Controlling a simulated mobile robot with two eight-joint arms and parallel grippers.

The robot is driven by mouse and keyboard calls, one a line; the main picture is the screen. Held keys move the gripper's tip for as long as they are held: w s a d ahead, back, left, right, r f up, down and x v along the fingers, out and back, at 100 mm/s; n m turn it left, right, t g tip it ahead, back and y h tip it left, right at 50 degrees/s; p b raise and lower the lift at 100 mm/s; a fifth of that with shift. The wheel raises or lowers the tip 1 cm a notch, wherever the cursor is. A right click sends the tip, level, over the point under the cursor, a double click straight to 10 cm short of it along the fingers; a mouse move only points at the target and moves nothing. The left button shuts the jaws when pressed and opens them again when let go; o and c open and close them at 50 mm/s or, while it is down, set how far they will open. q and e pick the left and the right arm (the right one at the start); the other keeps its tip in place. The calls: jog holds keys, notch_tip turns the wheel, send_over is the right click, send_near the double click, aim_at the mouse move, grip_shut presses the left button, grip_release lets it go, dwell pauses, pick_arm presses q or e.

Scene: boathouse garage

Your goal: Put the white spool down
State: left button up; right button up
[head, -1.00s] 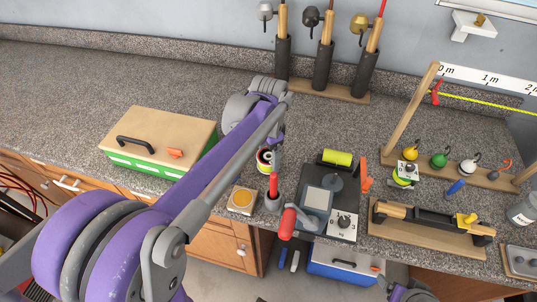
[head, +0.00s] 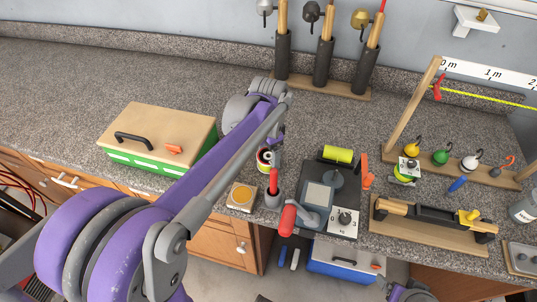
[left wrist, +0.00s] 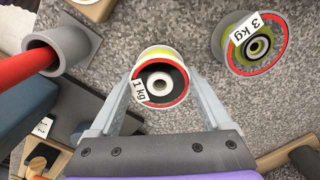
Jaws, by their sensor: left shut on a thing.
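The white spool (left wrist: 150,57) is between the two fingers of my left gripper (left wrist: 158,88) in the left wrist view. Its end face points at the camera, with a red ring, a dark centre and a "1 kg" label. The fingers are shut on its sides. I cannot tell whether the spool touches the counter. My right gripper is not in view.
A yellowish "3 kg" spool (left wrist: 228,52) stands close by on the granite counter (left wrist: 200,25). A grey cup (left wrist: 52,52) with a red handle is on the other side. A dark plate device (head: 322,178) lies to the right, a green box (head: 160,138) to the left.

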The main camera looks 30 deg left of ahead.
pick_arm(q)
jog(key=shift+f, duration=0.25)
jog(key=o, duration=1.2)
notch_tip(320, 180, up, 11)
jog(key=shift+f+p, duration=0.1)
jog(key=shift+p, duration=0.2)
jog(key=shift+c, duration=0.3)
grip_shut()
dwell(0.7)
